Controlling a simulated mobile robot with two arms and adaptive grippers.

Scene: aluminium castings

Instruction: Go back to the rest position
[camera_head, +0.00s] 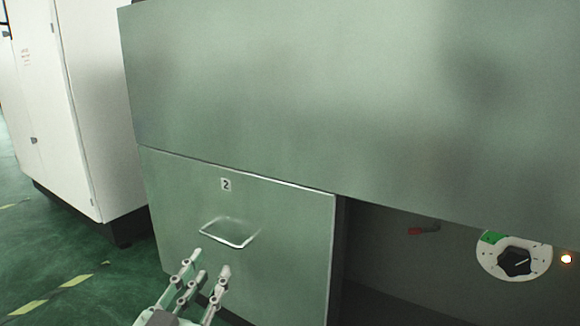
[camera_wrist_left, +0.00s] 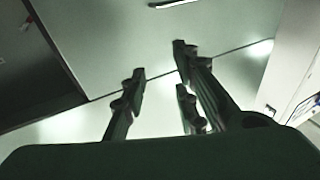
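My left gripper (camera_head: 209,264) shows at the bottom of the head view, in front of the lower part of a green-grey door panel (camera_head: 285,235) marked 2. Its fingers are spread apart with nothing between them. They are close to the wire handle (camera_head: 228,236) and appear below it, not around it. In the left wrist view the gripper's fingers (camera_wrist_left: 158,75) are also apart and empty. The handle (camera_wrist_left: 172,4) is at the top edge there, clear of the fingertips. My right gripper is in neither view.
A large upper panel (camera_head: 350,90) spans the machine above the door. A white cabinet (camera_head: 75,100) stands left. Green floor (camera_head: 90,270) shows between.

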